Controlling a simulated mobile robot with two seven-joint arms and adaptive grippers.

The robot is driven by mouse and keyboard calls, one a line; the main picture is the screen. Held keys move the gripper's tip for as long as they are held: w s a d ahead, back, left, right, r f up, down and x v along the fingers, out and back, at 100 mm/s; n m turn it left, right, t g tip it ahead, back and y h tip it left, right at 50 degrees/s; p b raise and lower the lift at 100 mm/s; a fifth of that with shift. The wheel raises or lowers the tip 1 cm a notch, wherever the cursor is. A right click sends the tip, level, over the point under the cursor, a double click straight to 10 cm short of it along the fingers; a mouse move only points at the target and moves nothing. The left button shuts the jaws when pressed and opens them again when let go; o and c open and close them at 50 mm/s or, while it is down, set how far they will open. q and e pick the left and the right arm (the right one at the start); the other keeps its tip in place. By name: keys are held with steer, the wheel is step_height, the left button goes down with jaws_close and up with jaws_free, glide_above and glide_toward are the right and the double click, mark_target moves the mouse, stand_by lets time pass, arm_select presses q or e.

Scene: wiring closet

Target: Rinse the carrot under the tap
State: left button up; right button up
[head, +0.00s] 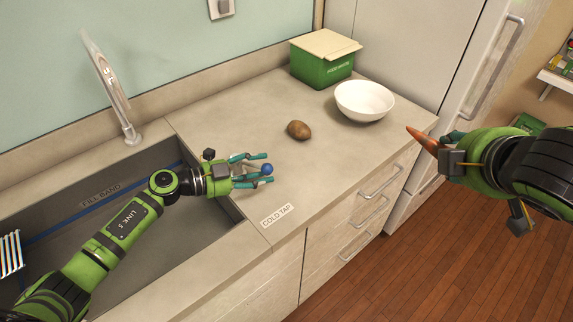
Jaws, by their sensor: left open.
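The orange carrot (424,139) is in my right gripper (450,139), held in the air by the counter's right front corner, tip pointing left. The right fingers are mostly hidden by the wrist. The silver tap (112,92) curves up behind the grey sink (150,150) at the left; I cannot make out any water. My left gripper (259,170) is open over the counter right of the sink. A "COLD TAP" label (277,215) lies in front.
A brown potato (298,130), a white bowl (364,101) and a green box (323,62) stand on the counter (215,125). A striped rack (11,254) is at the sink's left. A tall white cabinet (410,50) stands behind the right end.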

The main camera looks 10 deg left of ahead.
arm_select(q)
steer(key=shift+x, duration=1.1)
arm_select(e)
steer(key=shift+w+r, duration=0.15)
steer(key=shift+w, duration=0.05)
arm_select(q)
steer(key=shift+w+d+f, duration=0.1)
steer(key=shift+w+d, duration=0.05)
steer(key=shift+w, duration=0.05)
arm_select(e)
steer(key=shift+s, duration=0.1)
